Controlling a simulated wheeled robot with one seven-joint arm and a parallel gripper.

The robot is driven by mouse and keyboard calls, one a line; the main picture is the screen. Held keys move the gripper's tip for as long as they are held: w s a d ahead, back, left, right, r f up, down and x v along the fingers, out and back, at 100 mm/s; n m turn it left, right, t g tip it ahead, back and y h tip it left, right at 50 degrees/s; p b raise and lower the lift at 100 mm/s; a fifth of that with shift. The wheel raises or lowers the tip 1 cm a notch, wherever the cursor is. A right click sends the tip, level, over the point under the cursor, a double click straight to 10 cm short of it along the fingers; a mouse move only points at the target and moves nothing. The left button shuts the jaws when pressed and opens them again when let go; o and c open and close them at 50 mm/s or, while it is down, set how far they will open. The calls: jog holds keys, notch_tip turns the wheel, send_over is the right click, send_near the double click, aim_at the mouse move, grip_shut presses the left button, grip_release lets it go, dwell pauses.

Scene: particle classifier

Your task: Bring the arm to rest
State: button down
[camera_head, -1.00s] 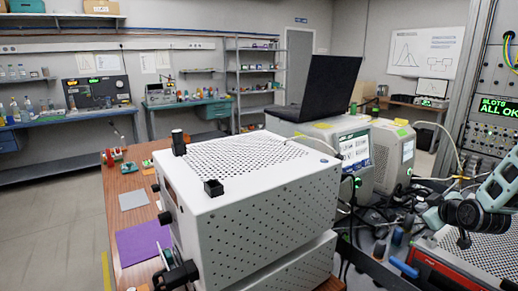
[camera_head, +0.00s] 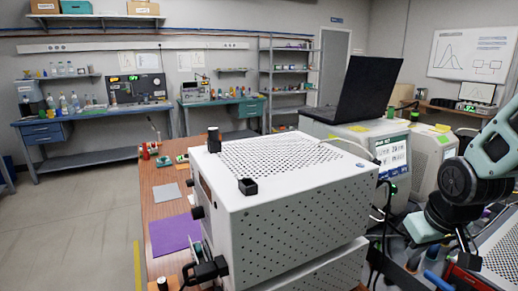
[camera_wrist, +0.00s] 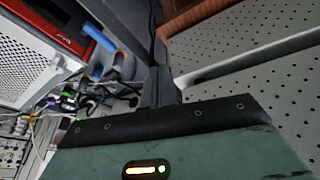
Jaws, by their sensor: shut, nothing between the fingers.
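My arm shows at the right edge of the head view, with teal and black links. My gripper (camera_head: 468,258) points down beside the white perforated instrument box (camera_head: 290,205), apart from it. In the wrist view my gripper (camera_wrist: 157,40) has its dark fingers together with nothing between them. The box's perforated sides (camera_wrist: 265,90) fill the right of the wrist view.
A wooden bench (camera_head: 158,205) carries a purple mat (camera_head: 174,233). A black laptop (camera_head: 360,95) stands on equipment behind the box. A red-edged unit (camera_wrist: 98,35), a blue handle (camera_wrist: 96,73) and cables crowd the area near my gripper. Open floor (camera_head: 75,220) lies left.

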jog(key=s+a+r+n+g, duration=0.1)
jog(key=s+a+n+g, duration=0.1)
jog(key=s+a, duration=0.6)
jog(key=s+a+r+n+g+y, duration=0.1)
jog(key=s+a+r+n, duration=0.1)
jog(key=s+a+n, duration=0.3)
jog(key=s+a, duration=0.4)
jog(key=a, duration=0.4)
jog(key=shift+s+a+g, duration=0.2)
jog(key=shift+a+g, duration=0.15)
jog(key=shift+g, duration=0.05)
